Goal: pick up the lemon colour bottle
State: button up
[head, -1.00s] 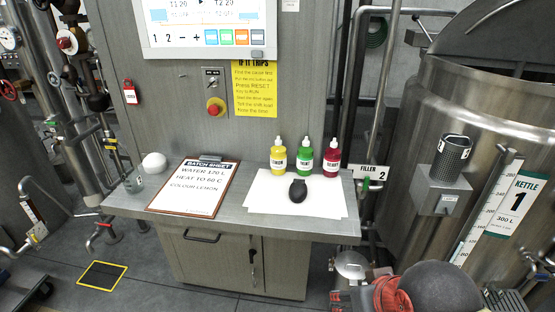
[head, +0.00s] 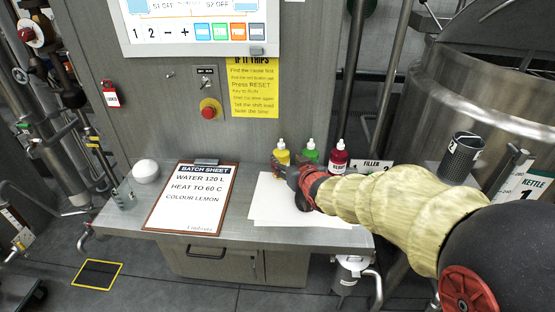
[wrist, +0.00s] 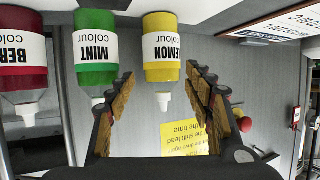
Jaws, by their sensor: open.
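The lemon colour bottle (head: 282,156) is yellow with a white nozzle and stands at the left of a row of bottles on the counter. My gripper (head: 284,171) is in front of it and hides its lower part. In the wrist view, which is upside down, the lemon bottle (wrist: 161,48) shows its label between the two fingers of my gripper (wrist: 159,76). The gripper is open, with one finger near each side of the bottle. I cannot tell whether either finger touches it.
The green mint bottle (wrist: 97,48) stands close beside the lemon one, near one finger. The red berry bottle (head: 338,158) is beyond it. White paper (head: 262,211), a clipboard (head: 193,199) and a white ball-like object (head: 146,171) lie on the counter. The control panel rises behind.

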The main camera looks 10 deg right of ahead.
aim_at(281, 159)
jog(key=b+x, duration=0.1)
jog(key=x, duration=0.2)
jog(key=b+x, duration=0.1)
jog(key=x, duration=0.2)
jog(key=shift+w+a+f, duration=0.15)
jog(key=shift+a+f, duration=0.05)
jog(key=shift+f, duration=0.3)
jog(key=shift+c, duration=0.7)
jog(key=c, duration=1)
